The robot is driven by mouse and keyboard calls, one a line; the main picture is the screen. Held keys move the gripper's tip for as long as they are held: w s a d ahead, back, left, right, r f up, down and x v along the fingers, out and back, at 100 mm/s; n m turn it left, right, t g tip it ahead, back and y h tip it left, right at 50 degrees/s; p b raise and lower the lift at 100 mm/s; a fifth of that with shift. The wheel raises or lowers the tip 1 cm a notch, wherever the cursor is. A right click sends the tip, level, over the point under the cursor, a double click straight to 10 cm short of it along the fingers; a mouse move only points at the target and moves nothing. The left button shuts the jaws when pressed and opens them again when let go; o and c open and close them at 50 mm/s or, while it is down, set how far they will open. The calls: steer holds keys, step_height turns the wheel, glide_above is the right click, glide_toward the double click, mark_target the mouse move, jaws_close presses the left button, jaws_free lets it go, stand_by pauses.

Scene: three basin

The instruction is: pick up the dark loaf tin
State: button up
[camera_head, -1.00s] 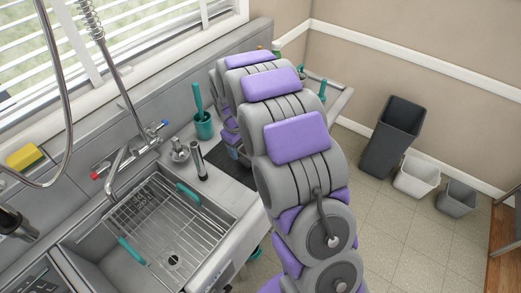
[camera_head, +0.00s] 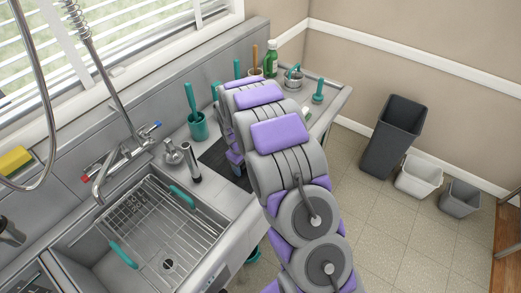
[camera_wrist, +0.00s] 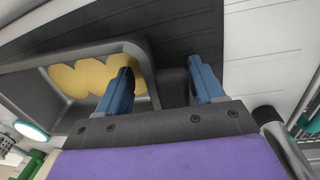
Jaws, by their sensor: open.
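In the wrist view, a dark grey tin (camera_wrist: 108,47) with a raised rim shows at left, with several rounded yellow pieces in it. I take it for the loaf tin. My gripper (camera_wrist: 160,65) has two blue fingers spread apart. The left finger overlaps the tin's right end in the picture, and the right finger lies to the right of the tin. A dark part shows between the fingers; I cannot tell if it belongs to the tin. Contact is not clear. In the head view my own arm hides the gripper and the tin.
A steel sink (camera_head: 205,235) with a wire rack (camera_head: 150,215) is at left. A teal cup with a brush (camera_head: 198,126), a steel cylinder (camera_head: 190,162), a green bottle (camera_head: 271,60) and a small pot (camera_head: 294,76) stand on the counter. Bins (camera_head: 394,135) stand on the floor at right.

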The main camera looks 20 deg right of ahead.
steer(key=shift+a, duration=0.75)
steer(key=c, duration=0.4)
steer(key=shift+a, duration=0.2)
steer(key=shift+c, duration=1.4)
steer(key=shift+d, duration=0.65)
jaws_close()
